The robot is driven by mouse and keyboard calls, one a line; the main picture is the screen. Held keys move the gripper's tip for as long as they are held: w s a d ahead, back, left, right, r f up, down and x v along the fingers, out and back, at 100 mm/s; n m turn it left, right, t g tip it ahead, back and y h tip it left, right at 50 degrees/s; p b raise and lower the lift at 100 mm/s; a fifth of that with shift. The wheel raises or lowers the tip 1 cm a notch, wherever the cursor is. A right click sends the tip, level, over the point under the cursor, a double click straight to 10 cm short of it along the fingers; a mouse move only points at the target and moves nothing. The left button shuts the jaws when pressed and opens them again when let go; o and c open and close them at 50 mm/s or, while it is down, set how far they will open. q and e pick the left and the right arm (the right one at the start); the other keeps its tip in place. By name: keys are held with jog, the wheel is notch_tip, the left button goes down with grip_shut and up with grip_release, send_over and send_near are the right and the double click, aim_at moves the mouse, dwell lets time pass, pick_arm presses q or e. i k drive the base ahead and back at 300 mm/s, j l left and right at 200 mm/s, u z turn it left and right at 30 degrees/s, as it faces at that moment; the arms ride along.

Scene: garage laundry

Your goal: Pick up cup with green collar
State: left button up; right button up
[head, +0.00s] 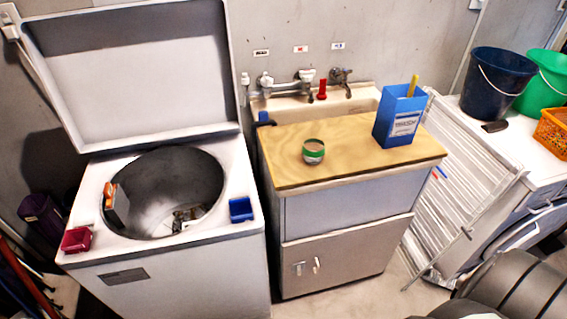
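The cup with a green collar (313,152) stands upright on the wooden board (290,175) over the sink cabinet, left of the board's middle. It is small and pale, with a green band around it and an open top. Nothing touches it. Neither of my grippers shows in the head view, so I cannot see their state. A dark grey rounded part at the bottom right looks like my own arm.
A blue box (400,118) with a yellow handle sticking out stands on the board's right. A white folded rack (455,190) leans at right. Taps (305,76) are behind.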

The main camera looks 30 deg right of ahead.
aim_at(313, 152)
jog(key=i+j, duration=0.35)
jog(key=i+j+z, duration=0.1)
jog(key=z, duration=0.3)
jog(key=j+z, duration=0.4)
jog(key=i+j+z, duration=0.1)
jog(key=z, duration=0.3)
